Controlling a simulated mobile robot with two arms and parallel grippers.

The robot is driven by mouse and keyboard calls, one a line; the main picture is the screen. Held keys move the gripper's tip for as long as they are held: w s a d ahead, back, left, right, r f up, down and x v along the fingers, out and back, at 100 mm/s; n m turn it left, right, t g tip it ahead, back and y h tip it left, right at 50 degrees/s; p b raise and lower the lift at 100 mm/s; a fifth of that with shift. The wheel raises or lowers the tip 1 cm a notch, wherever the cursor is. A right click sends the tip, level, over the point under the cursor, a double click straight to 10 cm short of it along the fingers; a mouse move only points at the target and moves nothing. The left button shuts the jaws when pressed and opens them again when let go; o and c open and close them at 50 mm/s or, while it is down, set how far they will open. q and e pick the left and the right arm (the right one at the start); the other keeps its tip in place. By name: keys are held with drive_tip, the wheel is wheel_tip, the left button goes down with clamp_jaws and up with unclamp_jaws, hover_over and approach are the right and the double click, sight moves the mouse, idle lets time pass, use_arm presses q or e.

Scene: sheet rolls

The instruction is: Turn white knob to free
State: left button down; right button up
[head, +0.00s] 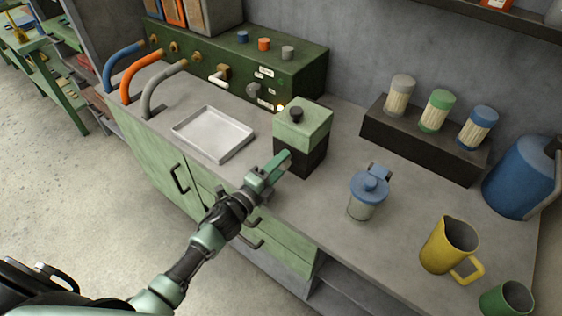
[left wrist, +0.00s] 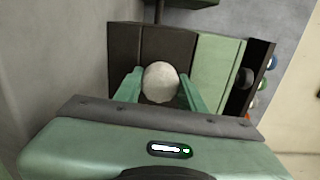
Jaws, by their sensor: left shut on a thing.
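The white knob (left wrist: 160,82) is a pale round ball in the left wrist view. It sits between the two green fingers of my left gripper (left wrist: 159,90), and the gripper is shut on it. In the head view my left gripper (head: 280,164) reaches the front side of a box (head: 301,158) with a dark lower body and a light green top; there the fingers mostly hide the knob. A black knob (head: 296,114) stands on the box's top. My right gripper is not in view.
A white tray (head: 240,150) lies left of the box. A blue-lidded jar (head: 366,195), yellow jug (head: 446,246) and green cup (head: 507,300) stand to the right. A dark green panel (head: 300,62) with pipes and knobs is behind. Drawer handles lie below my left arm.

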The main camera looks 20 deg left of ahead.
use_arm(q)
drive_tip(key=n+p, duration=0.1)
drive_tip(key=n, duration=0.3)
drive_tip(key=shift+n, duration=0.3)
drive_tip(key=n+p, duration=0.1)
drive_tip(key=n, duration=0.2)
drive_tip(key=shift+n, duration=0.3)
drive_tip(key=n+p, duration=0.1)
drive_tip(key=n, duration=0.2)
drive_tip(key=shift+n, duration=0.3)
drive_tip(key=shift+n+p, duration=0.3)
drive_tip(key=shift+n, duration=1.4)
drive_tip(key=c, duration=0.9)
unclamp_jaws()
drive_tip(key=shift+o, duration=0.2)
